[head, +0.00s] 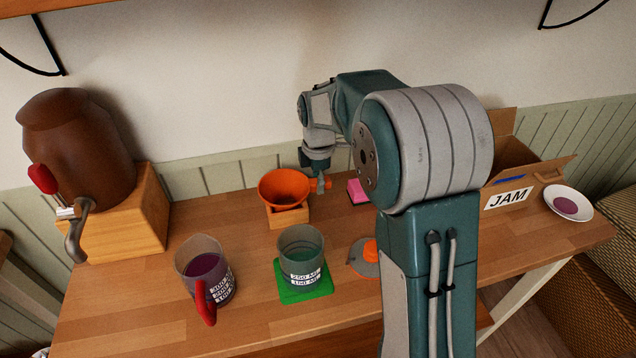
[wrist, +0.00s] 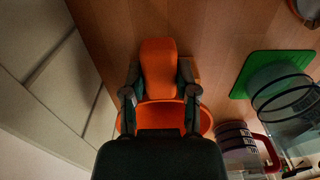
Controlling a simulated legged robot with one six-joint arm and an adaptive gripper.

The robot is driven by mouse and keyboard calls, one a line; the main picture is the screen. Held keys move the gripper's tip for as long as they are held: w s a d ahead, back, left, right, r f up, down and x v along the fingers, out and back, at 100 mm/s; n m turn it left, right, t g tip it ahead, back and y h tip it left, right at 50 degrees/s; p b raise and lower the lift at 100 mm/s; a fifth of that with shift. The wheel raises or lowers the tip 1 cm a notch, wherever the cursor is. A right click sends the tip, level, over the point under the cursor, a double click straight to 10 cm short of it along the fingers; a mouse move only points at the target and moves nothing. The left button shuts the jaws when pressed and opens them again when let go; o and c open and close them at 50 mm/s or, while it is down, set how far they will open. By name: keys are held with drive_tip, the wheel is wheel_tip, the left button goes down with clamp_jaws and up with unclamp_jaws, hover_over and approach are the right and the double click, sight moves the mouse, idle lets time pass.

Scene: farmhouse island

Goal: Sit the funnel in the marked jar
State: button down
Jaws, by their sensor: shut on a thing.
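The orange funnel (head: 284,189) sits at the wooden stand (head: 288,218) near the back of the counter, its mouth facing up. It also shows in the wrist view (wrist: 160,112). My gripper (head: 321,178) is shut on the funnel's orange side tab, with a finger on each side of the tab in the wrist view (wrist: 159,82). I cannot tell whether the funnel is lifted clear of the stand. A clear jar (head: 302,249) with white volume labels and greenish contents stands on a green mat (head: 305,293), in front of the funnel. Its mouth is open.
A jug (head: 203,265) with purple liquid and a red handle stands left of the jar. An orange-topped grey lid (head: 366,262) lies right of it, partly behind my arm. A brown dispenser (head: 80,150), pink block (head: 357,191), JAM box (head: 510,185) and plate (head: 567,203) stand around.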

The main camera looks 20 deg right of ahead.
drive_tip(key=shift+r, duration=3.3)
drive_tip(key=shift+r, duration=0.1)
